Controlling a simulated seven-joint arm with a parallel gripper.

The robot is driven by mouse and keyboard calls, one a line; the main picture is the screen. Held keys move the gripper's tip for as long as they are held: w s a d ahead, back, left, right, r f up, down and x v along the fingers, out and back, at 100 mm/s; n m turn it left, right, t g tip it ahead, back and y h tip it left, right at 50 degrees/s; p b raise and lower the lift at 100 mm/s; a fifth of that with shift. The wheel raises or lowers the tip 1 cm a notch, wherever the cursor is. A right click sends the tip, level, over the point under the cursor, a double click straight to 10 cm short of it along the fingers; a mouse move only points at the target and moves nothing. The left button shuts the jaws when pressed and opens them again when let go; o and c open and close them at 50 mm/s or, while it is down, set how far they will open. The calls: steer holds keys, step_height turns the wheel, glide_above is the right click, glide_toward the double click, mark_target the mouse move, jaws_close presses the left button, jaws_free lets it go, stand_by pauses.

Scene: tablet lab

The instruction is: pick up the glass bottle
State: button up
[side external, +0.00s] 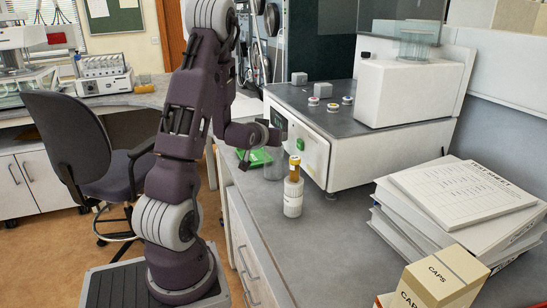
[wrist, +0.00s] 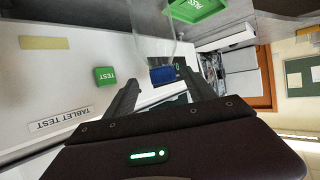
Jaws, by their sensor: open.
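The clear glass bottle (side external: 274,166) stands upright on the grey bench, beside the front of the white machine. In the wrist view the bottle (wrist: 150,30) shows as a see-through body with a blue cap (wrist: 162,75). My gripper (side external: 272,138) is at the height of the bottle's top, and its hand hides the cap in the side view. In the wrist view my gripper (wrist: 158,77) is open, with one finger on each side of the cap. I cannot tell whether the fingertips reach around it. Nothing is held.
A white labelled bottle with an amber top (side external: 293,196) stands close in front of the glass bottle. The machine (side external: 340,140) with a green TEST button (wrist: 105,76) is beside it. A green PASS tray (wrist: 196,10) lies near. Binders (side external: 450,200) and a CAPS box (side external: 440,280) stand right.

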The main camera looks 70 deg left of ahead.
steer(key=x, duration=0.5)
steer(key=shift+s+a+f, duration=0.1)
steer(key=shift+s+f, duration=0.1)
jaws_close()
